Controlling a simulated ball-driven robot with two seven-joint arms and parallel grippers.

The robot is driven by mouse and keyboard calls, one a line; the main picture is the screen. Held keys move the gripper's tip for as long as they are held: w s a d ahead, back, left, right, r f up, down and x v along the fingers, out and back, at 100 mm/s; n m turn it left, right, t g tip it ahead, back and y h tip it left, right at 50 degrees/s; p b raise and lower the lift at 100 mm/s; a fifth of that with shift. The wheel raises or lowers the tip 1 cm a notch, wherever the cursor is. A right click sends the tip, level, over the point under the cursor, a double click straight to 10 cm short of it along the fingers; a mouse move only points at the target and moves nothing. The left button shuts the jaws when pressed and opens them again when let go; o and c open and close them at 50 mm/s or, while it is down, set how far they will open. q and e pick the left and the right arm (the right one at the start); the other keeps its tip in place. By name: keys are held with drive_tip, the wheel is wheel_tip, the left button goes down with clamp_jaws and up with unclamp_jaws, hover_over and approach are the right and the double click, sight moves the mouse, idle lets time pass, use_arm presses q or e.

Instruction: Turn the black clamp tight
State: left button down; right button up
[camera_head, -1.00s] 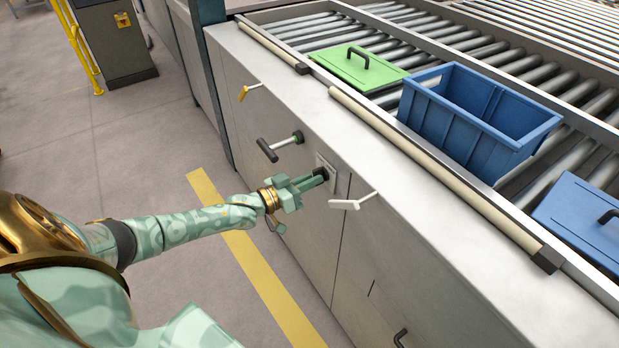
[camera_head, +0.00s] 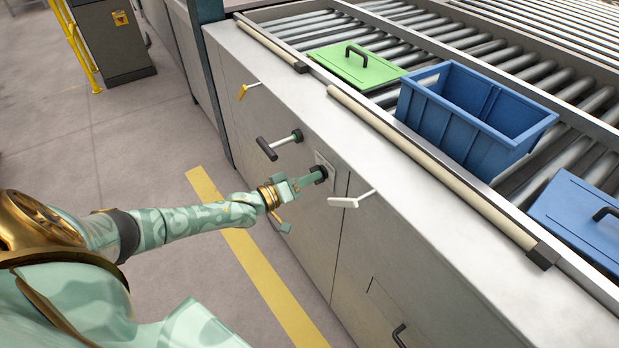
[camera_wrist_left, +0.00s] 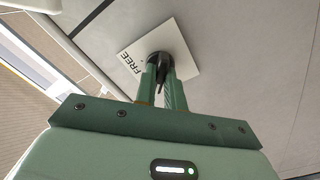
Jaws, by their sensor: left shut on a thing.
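The black clamp (camera_head: 320,171) is a small dark knob on the front of the grey machine. It sits in front of a white label plate (camera_head: 327,160). In the left wrist view the black clamp (camera_wrist_left: 158,62) stands between my fingertips, and the plate (camera_wrist_left: 140,48) behind it reads "FREE". My left gripper (camera_head: 312,178) is green, rolled partly edge-on in the head view, and shut on the clamp. The fingers hide part of the clamp, so its exact turned position is hard to tell. My right gripper is not in view.
A black T-handle (camera_head: 267,149) and a yellow handle (camera_head: 244,92) stick out to the left, a white handle (camera_head: 343,202) close to the right. Above are a blue crate (camera_head: 470,120), green lid (camera_head: 355,68) and blue lid (camera_head: 590,222) on rollers. The floor in front is clear.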

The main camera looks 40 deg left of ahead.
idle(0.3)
use_arm(q)
drive_tip(key=c, duration=1.5)
unclamp_jaws()
drive_tip(key=p+v, duration=0.3)
drive_tip(key=v, duration=1.3)
drive_tip(key=shift+s, duration=0.25)
